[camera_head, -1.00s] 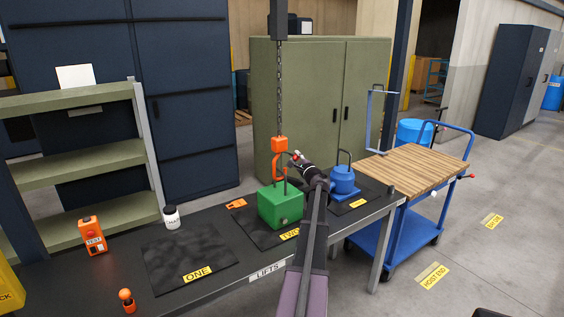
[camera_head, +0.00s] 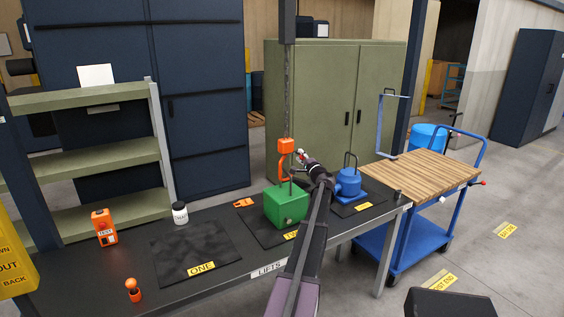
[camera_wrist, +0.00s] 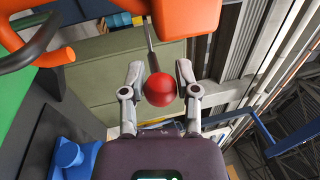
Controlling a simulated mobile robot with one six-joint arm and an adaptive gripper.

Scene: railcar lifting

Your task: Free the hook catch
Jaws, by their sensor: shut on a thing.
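The orange hook block (camera_head: 286,146) hangs on a chain (camera_head: 288,95) above the green block (camera_head: 287,207), with the orange hook (camera_head: 283,168) below it. Whether the hook still engages the green block's handle is too small to tell. My gripper (camera_head: 301,156) is at the right side of the hook block. In the wrist view my gripper (camera_wrist: 160,88) has its two fingers on either side of a red ball knob (camera_wrist: 160,90) on a thin grey rod, shut on it. The orange block (camera_wrist: 185,15) and the curved hook end (camera_wrist: 55,57) show above and left.
A blue weight (camera_head: 348,184) stands right of the green block on the dark bench. Pad ONE (camera_head: 195,251) is bare. An orange TEST box (camera_head: 104,227) and white jar (camera_head: 180,213) stand left. A wood-topped blue trolley (camera_head: 425,171) stands at the right.

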